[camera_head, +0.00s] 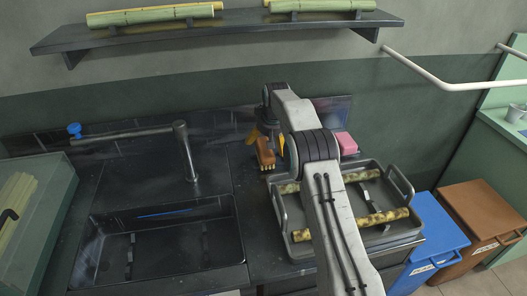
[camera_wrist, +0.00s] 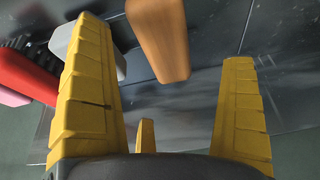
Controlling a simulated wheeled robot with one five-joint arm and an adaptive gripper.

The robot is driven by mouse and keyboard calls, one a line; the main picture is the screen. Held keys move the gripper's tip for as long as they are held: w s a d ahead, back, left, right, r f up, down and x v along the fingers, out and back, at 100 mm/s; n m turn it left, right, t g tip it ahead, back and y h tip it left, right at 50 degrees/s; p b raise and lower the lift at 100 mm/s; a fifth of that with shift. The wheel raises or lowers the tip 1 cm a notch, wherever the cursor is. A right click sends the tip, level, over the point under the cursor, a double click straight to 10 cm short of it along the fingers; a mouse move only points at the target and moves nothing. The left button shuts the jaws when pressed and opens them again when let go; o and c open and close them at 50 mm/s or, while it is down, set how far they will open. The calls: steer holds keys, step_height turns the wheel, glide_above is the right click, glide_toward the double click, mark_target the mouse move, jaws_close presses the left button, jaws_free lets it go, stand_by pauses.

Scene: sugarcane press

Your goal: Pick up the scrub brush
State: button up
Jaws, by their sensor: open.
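A brown wooden block-like brush (camera_head: 266,156) lies on the dark counter behind the grey tray. In the wrist view its smooth brown body (camera_wrist: 160,38) shows beyond and between my fingers, with clear gaps at its sides; its top end is cut off by the picture edge. In the wrist view my gripper (camera_wrist: 162,45) points at the counter with fingers wide apart.
In the wrist view, a pale object (camera_wrist: 88,45) and a red object (camera_wrist: 28,78) with dark ridges lie close by the left finger. A pink block (camera_head: 346,143) is right of my arm. The grey tray (camera_head: 398,183) holds cane pieces; the sink (camera_head: 160,245) is left.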

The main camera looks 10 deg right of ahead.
steer(key=shift+p+x, duration=1.8)
steer(key=shift+x, duration=0.4)
steer(key=shift+f, duration=0.4)
steer(key=shift+f, duration=0.25)
steer(key=shift+w, duration=0.1)
steer(key=c, duration=1.3)
steer(key=shift+r, duration=0.1)
